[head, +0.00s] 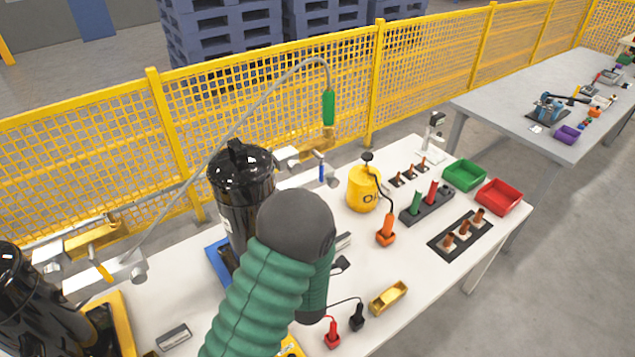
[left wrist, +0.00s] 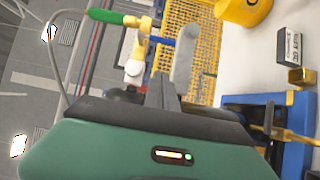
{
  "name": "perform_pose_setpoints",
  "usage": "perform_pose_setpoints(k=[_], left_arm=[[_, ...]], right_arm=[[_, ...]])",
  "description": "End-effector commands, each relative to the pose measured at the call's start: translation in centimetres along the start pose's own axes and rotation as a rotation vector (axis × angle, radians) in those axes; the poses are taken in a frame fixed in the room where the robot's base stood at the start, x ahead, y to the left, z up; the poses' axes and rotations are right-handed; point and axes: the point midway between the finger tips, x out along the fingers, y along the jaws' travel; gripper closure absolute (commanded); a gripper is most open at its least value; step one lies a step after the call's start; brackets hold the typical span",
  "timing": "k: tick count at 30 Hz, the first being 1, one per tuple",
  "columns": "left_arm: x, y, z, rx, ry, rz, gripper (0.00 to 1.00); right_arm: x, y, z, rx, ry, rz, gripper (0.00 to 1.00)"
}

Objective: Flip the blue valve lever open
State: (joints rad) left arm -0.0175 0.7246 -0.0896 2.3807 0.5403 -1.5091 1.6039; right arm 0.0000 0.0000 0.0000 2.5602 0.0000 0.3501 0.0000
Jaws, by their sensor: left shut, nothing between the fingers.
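The blue valve lever (head: 321,170) hangs below a brass valve (head: 318,147) by the black tank (head: 240,190) in the head view. A hose with a green handle (head: 328,107) rises above it. In the left wrist view the blue lever (left wrist: 161,41) sticks out from the yellow brass fitting (left wrist: 145,24) toward my left gripper (left wrist: 184,62). The gripper's grey fingers are shut, with nothing between them. Their tip is beside the lever's end; I cannot tell whether they touch. In the head view I cannot make out the fingers. My right gripper is in neither view.
A yellow oil can (head: 362,190) stands right of the valve. Red and green bins (head: 499,196), tool racks (head: 458,235) and a small brass tray (head: 388,297) are further right. Another tank with a yellow lever (head: 103,271) is at left. A yellow mesh fence (head: 270,90) runs behind.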

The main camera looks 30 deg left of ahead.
Motion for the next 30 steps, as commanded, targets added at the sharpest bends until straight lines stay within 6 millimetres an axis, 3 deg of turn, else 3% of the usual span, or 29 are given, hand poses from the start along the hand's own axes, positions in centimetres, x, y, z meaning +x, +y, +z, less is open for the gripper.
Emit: perform_pose_setpoints(k=[5, 16, 22, 30], left_arm=[[2.3, 0.3, -0.1, 0.002, 0.002, 0.001, 1.0], [10.3, 0.3, 0.2, 0.001, -0.002, 0.001, 1.0], [12.2, 0.2, 2.4, 0.001, -0.001, 0.0, 1.0], [12.6, 0.0, 2.8, 0.002, -0.001, -0.001, 1.0]], right_arm=[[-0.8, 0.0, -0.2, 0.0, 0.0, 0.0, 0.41], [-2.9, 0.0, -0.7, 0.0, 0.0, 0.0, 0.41], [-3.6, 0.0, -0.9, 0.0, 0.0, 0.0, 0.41], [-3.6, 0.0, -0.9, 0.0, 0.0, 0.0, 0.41]])
